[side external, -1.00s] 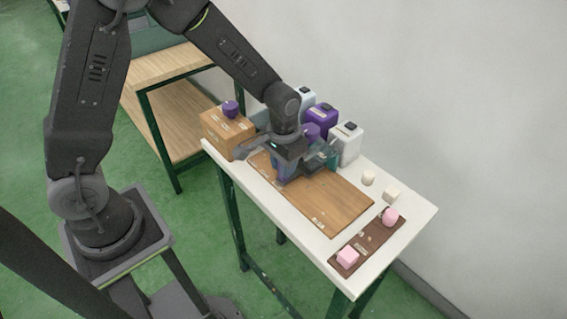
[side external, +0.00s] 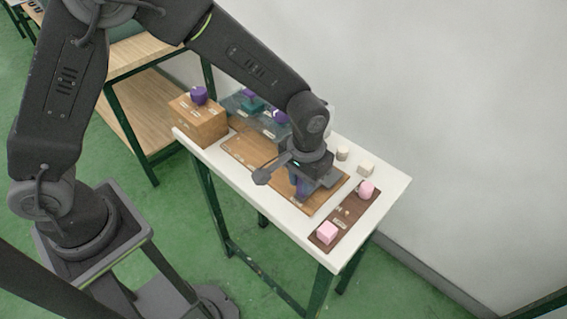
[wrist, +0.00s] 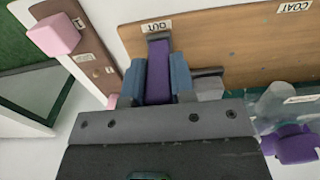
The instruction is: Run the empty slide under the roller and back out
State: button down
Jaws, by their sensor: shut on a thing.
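My gripper (wrist: 159,80) is shut on a purple slide (wrist: 158,75), which shows as a narrow strip between the two blue-grey fingers in the wrist view. In the side view my gripper (side external: 300,192) is over the near right end of the wooden board (side external: 248,153). In the wrist view the slide is beside the OUT label (wrist: 156,27), and the COAT label (wrist: 295,7) is farther along the board. I cannot tell whether the slide touches the board. A clear piece (wrist: 272,102) and a purple part (wrist: 292,146) are at the right; I cannot tell which is the roller.
A brown strip (side external: 345,214) with a pink cube (side external: 327,232) and a rounded pink piece (side external: 366,188) lies just beyond the board's near end. Cream pieces (side external: 366,169) stand behind. A wooden box (side external: 198,122) with a purple knob (side external: 199,95) fills the far left end.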

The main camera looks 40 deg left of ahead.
jog(key=shift+d, duration=0.3)
jog(key=c, duration=1)
grip_release()
jog(key=shift+o, duration=0.2)
jog(key=shift+r, duration=0.15)
notch_tip(320, 180, up, 14)
jog(key=shift+f, duration=0.2)
